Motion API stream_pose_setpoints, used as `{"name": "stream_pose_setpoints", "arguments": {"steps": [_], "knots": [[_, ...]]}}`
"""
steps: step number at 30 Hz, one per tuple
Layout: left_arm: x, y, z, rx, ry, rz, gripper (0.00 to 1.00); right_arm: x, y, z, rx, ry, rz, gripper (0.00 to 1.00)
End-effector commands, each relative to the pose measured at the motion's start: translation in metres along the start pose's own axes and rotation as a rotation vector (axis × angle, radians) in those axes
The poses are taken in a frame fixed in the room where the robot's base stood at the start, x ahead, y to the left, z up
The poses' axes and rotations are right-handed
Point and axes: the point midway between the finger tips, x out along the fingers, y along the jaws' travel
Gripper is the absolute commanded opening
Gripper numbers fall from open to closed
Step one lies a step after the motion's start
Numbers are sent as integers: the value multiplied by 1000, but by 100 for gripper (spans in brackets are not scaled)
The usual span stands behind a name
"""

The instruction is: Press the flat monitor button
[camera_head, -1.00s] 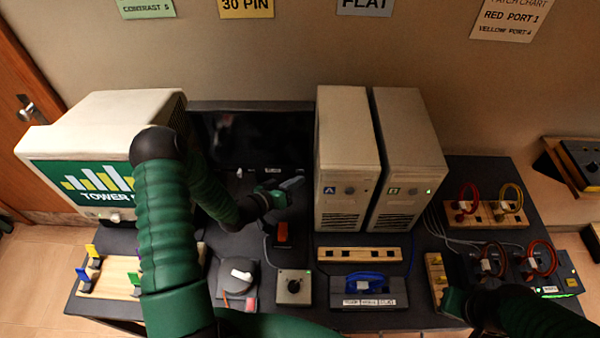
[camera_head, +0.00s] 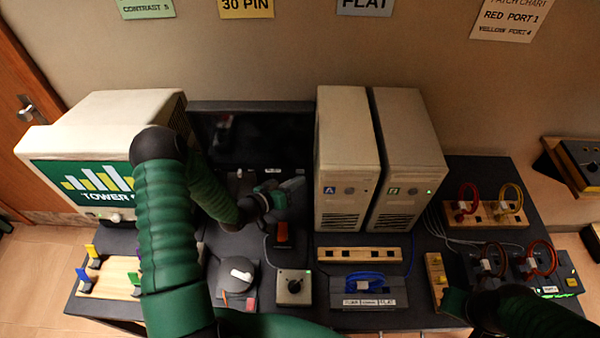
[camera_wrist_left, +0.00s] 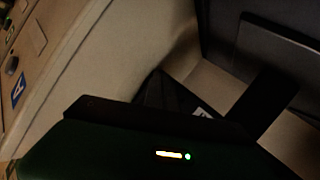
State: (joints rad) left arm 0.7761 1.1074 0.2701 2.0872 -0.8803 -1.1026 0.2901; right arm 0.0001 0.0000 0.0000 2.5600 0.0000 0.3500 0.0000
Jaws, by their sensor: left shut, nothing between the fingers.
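The flat monitor (camera_head: 250,140) is a dark, thin screen standing at the back between the cream CRT and the two towers. Small pale marks (camera_head: 271,170) show along its lower edge; I cannot make out which is the button. My left gripper (camera_head: 297,186) is shut and empty, in front of the monitor's lower right part, beside tower A. In the left wrist view, the dark monitor (camera_wrist_left: 290,50) and its stand are at the upper right, beyond the gripper body. My right gripper (camera_head: 452,302) is at the lower right, its fingers not clear.
Tower A (camera_head: 345,150) and tower B (camera_head: 408,150) stand close on the right of my left gripper. The CRT (camera_head: 110,125) stands left.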

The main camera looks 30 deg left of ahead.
Motion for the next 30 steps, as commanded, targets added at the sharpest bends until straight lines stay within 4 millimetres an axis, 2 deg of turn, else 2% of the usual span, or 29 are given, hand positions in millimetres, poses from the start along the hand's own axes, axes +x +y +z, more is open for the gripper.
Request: {"name": "stream_pose_setpoints", "arguments": {"steps": [30], "knots": [[6,-3,-6,0,0,0,0,1,0,0,0,0,0,0]]}}
